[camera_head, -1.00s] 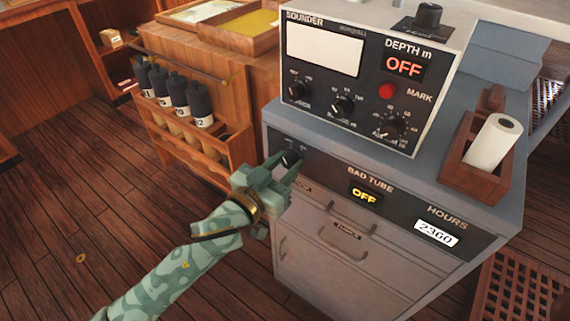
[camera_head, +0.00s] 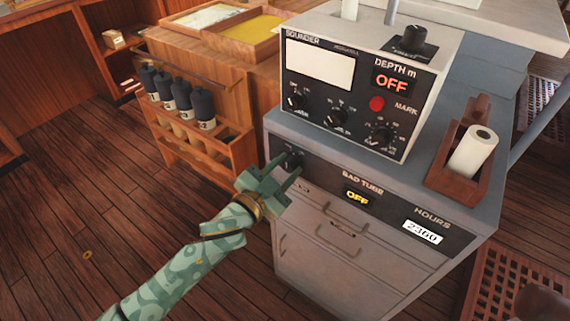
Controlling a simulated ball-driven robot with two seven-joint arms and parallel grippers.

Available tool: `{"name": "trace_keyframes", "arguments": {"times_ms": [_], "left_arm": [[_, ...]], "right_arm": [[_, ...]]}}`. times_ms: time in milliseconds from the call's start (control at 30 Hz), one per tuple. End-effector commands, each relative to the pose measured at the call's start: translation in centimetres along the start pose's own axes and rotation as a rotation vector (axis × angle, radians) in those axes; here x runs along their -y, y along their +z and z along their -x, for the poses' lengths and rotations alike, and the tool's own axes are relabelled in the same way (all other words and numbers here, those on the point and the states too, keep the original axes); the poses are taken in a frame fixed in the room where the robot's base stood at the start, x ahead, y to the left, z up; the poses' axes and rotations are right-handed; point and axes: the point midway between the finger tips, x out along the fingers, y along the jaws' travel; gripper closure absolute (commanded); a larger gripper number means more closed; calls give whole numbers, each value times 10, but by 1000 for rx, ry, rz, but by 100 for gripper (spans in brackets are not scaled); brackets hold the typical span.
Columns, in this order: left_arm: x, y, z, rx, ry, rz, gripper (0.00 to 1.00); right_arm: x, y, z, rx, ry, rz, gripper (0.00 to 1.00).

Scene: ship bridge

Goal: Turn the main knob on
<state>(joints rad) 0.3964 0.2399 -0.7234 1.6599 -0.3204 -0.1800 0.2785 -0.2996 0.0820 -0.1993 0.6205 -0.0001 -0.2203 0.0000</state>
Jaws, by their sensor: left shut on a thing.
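The black knob (camera_head: 292,157) sits at the left end of the dark lower panel (camera_head: 323,172) on the grey cabinet. My left gripper (camera_head: 286,166) reaches it from the lower left. Its green fingers are shut on the knob, one on each side, and partly hide it and its markings. On the same panel, the BAD TUBE display (camera_head: 357,195) reads OFF in yellow. Above, the sounder box (camera_head: 310,110) has a DEPTH display (camera_head: 391,83) reading OFF in red. My right gripper is out of view.
A wooden holder with a white roll (camera_head: 472,153) stands at the right. A wooden rack (camera_head: 195,135) with several dark bottles stands left.

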Motion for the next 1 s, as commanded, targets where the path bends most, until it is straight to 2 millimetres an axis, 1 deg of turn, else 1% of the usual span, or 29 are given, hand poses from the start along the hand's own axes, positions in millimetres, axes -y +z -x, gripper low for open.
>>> {"name": "trace_keyframes", "arguments": {"times_ms": [33, 100, 300, 500, 733, 1000], "left_arm": [[1, -3, 0, 0, 0, -43, 91], [1, -3, 0, 0, 0, -109, 91], [0, -2, 0, 0, 1, -287, 91], [0, -1, 0, 0, 1, -429, 91], [-1, 1, 0, 1, 2, -537, 91], [-1, 1, 0, 1, 2, -588, 91]], "right_arm": [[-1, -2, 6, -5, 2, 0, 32], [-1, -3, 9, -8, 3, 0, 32], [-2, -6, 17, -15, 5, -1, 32], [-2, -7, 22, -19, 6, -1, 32], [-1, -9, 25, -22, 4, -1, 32], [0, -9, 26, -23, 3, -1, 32]]}}
